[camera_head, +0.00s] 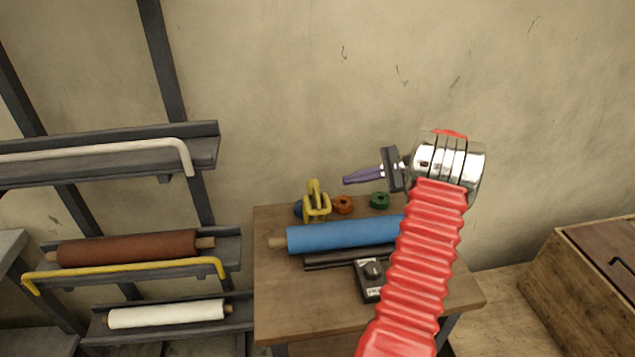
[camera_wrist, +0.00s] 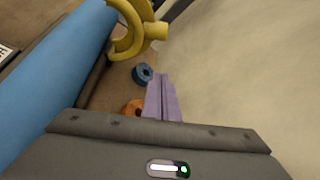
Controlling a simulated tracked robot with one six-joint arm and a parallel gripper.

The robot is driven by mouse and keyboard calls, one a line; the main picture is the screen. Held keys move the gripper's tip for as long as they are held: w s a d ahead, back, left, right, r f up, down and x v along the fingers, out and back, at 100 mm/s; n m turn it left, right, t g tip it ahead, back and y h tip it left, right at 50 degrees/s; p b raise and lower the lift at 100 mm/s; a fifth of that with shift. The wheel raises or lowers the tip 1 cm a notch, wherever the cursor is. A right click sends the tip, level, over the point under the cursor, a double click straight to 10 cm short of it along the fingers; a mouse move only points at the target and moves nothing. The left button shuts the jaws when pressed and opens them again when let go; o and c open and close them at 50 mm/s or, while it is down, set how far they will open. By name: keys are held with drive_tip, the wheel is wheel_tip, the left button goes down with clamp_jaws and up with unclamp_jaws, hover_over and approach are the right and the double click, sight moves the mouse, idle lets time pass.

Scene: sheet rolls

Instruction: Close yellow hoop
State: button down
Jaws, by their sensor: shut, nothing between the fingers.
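A yellow bar (camera_head: 125,272), bent at both ends like a hoop, runs along the front of the middle rack shelf, low before the brown roll. A separate yellow curved piece (camera_head: 317,205) stands at the back of the table, near the left end of the blue roll. In the wrist view this yellow piece (camera_wrist: 130,38) shows a curved arm and a round stub. My gripper (camera_head: 346,180) is shut and empty, its purple fingers pointing left above the table's back. The fingers (camera_wrist: 162,90) also show in the wrist view, apart from the yellow piece.
The blue roll (camera_head: 340,234) lies across the table (camera_head: 310,310). Blue (camera_head: 298,209), orange (camera_head: 343,204) and green (camera_head: 379,200) rings sit behind it; a black device (camera_head: 370,280) is in front. The rack's upper shelf has a white bar (camera_head: 100,152). A wooden box (camera_head: 585,275) stands right.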

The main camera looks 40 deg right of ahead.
idle(0.3)
drive_tip(key=w+a, duration=0.5)
drive_tip(key=a, duration=0.2)
drive_tip(key=shift+w+a+f, duration=0.3)
drive_tip(key=shift+w+f, duration=0.05)
drive_tip(key=shift+w, duration=0.05)
idle(0.3)
